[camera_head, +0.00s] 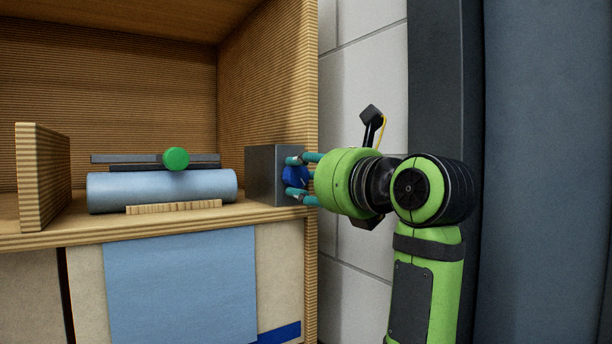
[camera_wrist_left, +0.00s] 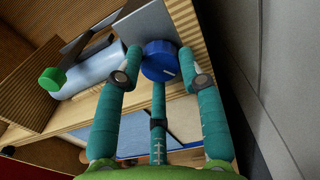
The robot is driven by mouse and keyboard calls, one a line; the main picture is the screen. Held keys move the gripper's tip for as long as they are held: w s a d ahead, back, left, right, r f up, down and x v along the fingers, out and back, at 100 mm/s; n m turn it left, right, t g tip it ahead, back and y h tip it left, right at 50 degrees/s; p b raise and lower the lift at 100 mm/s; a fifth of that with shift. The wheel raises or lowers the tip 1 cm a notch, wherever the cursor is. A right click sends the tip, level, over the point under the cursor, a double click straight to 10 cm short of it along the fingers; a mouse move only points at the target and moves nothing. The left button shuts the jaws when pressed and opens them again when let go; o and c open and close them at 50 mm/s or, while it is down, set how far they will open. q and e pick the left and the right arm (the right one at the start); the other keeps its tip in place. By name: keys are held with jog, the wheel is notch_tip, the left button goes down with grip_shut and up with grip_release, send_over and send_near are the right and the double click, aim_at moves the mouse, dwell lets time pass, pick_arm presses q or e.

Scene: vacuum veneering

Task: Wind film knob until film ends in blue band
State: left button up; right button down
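The blue film knob (camera_head: 296,177) is on the right face of a grey box (camera_head: 265,172) on the shelf. My left gripper (camera_head: 297,178) has its teal fingers around the knob and appears closed on it. In the left wrist view the knob (camera_wrist_left: 160,61), with a white mark, sits between the fingertips. The light-blue film roll (camera_head: 160,190) lies left of the box. Its film (camera_head: 180,290) hangs down the front, and its lower end is outside the head view. A dark blue band (camera_head: 279,333) shows right of the film at the bottom. My right gripper is not in view.
A green round knob (camera_head: 175,159) sits on dark bars above the roll. A ribbed wooden strip (camera_head: 174,207) lies in front of the roll. A wooden panel (camera_head: 42,176) stands at left. The cabinet's right side wall (camera_head: 268,90) rises close to my gripper.

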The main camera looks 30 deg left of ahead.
pick_arm(q)
jog(key=shift+r+m, duration=0.1)
jog(key=shift+m, duration=0.7)
jog(key=o, duration=1.1)
jog(key=shift+o, duration=0.2)
jog(key=shift+a, duration=0.1)
jog(key=v, duration=1.2)
